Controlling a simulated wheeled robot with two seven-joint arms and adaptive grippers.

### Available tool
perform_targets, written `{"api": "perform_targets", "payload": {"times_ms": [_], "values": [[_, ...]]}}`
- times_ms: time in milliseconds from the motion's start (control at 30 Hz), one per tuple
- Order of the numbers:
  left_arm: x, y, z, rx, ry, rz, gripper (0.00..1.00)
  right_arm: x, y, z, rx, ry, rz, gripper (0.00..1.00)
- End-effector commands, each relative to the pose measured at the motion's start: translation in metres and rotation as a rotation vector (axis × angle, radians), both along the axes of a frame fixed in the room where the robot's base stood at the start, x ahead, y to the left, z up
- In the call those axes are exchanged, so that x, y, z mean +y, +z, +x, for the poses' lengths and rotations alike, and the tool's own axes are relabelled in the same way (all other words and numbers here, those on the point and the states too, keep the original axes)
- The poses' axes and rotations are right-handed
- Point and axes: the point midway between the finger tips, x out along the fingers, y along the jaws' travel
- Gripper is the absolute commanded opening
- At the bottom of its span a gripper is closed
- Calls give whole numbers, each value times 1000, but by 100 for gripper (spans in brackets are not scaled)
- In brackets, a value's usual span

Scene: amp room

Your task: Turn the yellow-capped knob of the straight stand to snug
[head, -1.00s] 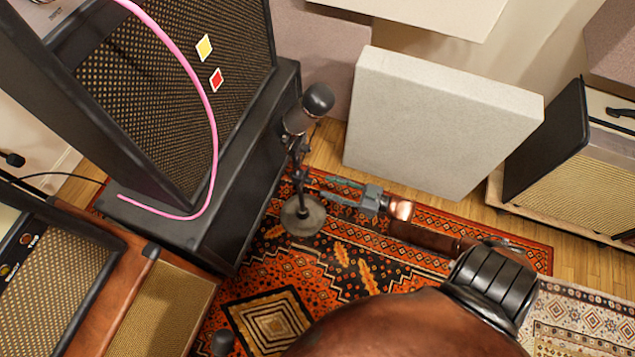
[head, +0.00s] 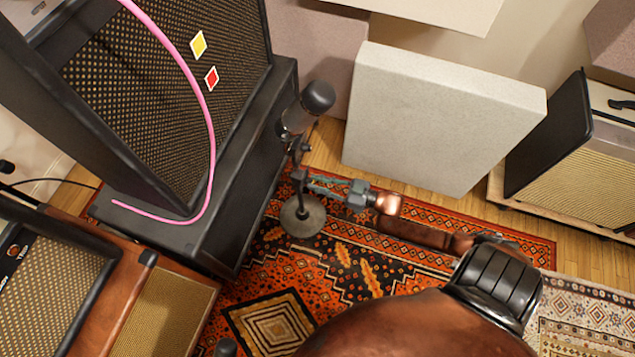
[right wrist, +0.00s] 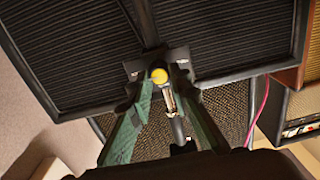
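The straight stand (head: 302,217) stands on the patterned rug with its round base down and a dark microphone (head: 305,112) at its top. My right gripper (head: 309,184) reaches in from the right at the stand's upper part, below the microphone. In the right wrist view the yellow-capped knob (right wrist: 159,76) shows between the two green fingertips, on a dark clamp. The fingers (right wrist: 162,79) are apart on either side of it; the left fingertip looks very close, but contact cannot be told. The knob is hidden in the head view. My left gripper is not in view.
A black speaker cabinet (head: 240,205) stands close left of the stand, with a pink cable (head: 212,140) hanging over it. A pale panel (head: 440,120) stands behind right. Brown amps (head: 165,310) fill the lower left. The rug in front is mostly open.

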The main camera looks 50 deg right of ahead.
Motion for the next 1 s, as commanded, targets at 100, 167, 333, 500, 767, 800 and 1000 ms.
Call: {"api": "perform_targets", "payload": {"times_ms": [100,167,333,500,767,800,1000], "values": [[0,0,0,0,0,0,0,0,0,0,0,0,0,7],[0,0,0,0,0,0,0,0,0,0,0,-1,0,2],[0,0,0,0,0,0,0,0,0,0,1,-1,0,0],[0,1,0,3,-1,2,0,0,0,0,-5,-1,-13,0],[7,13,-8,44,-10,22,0,-1,2,0,-48,-2,-116,0],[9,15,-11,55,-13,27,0,0,2,0,-60,-2,-142,0],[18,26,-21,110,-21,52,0,0,2,0,-125,-3,-301,0]]}}
